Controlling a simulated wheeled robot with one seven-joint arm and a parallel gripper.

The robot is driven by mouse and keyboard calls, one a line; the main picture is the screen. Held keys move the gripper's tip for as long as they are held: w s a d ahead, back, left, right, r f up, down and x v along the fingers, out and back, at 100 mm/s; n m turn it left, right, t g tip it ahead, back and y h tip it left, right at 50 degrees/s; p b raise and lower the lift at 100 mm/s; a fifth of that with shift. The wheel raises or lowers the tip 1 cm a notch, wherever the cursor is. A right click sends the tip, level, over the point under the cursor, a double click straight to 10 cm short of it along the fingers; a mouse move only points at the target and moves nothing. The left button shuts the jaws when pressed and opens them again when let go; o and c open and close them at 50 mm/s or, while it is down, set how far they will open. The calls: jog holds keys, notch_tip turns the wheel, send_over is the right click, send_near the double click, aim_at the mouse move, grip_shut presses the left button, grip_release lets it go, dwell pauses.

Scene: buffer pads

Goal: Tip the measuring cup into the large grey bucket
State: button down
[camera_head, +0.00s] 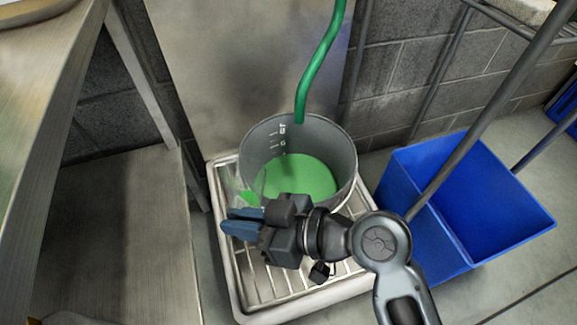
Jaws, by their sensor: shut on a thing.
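The large grey bucket (347,158) stands on a metal grate and holds green liquid (300,177). Marks show on its inner wall. My gripper (238,223) is in front of the bucket's near left side, with its blue fingers pointing left. It is shut on the measuring cup (233,185), a clear vessel just beyond the fingers, with some green showing at its right side. The cup overlaps the bucket's left rim in the picture. I cannot tell whether it touches the rim or how far it is tilted. My gripper hides part of the bucket's near wall.
A green hose (322,60) hangs down into the bucket. The bucket stands in a light floor basin (236,282) with a grate. A blue two-part bin (470,200) is on the right, with dark poles across it. A metal table (45,90) is on the left.

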notch_tip(320, 180, down, 6)
jog(key=n+h+b, duration=0.1)
jog(key=b, duration=0.2)
jog(key=shift+s+a+t, duration=0.3)
jog(key=shift+s, duration=0.05)
dwell(0.6)
